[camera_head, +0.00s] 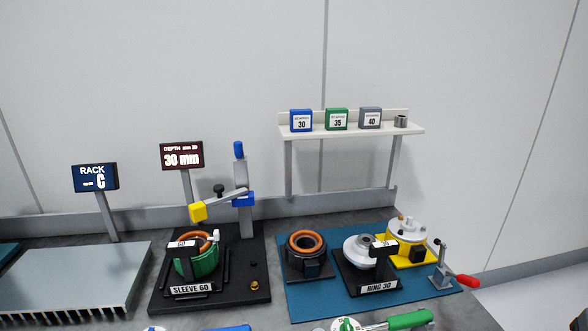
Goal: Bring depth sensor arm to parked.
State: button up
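The depth sensor arm (222,198) is a grey bar that reaches left from an upright grey post (245,215) with a blue cap and a blue clamp (243,199). A yellow sensor head (198,211) sits at its left end, with a black knob (218,189) near it. In the picture the head is just above the green housing with the orange ring (196,260), in the black SLEEVE 60 fixture (255,287). A dark display (182,155) behind reads DEPTH and 30 mm. My gripper is not in view.
A blue mat (300,309) at right bears a dark ring part (306,256), the RING 30 fixture (378,287), a yellow-based fixture (420,259) and a red-handled clamp (466,281). A shelf (350,131) holds labelled boxes. A green-handled tool (409,320) lies at the front edge.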

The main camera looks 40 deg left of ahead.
aim_at(197, 212)
jog(key=z, duration=0.35)
jog(key=k, duration=0.85)
jog(key=u, duration=1.1)
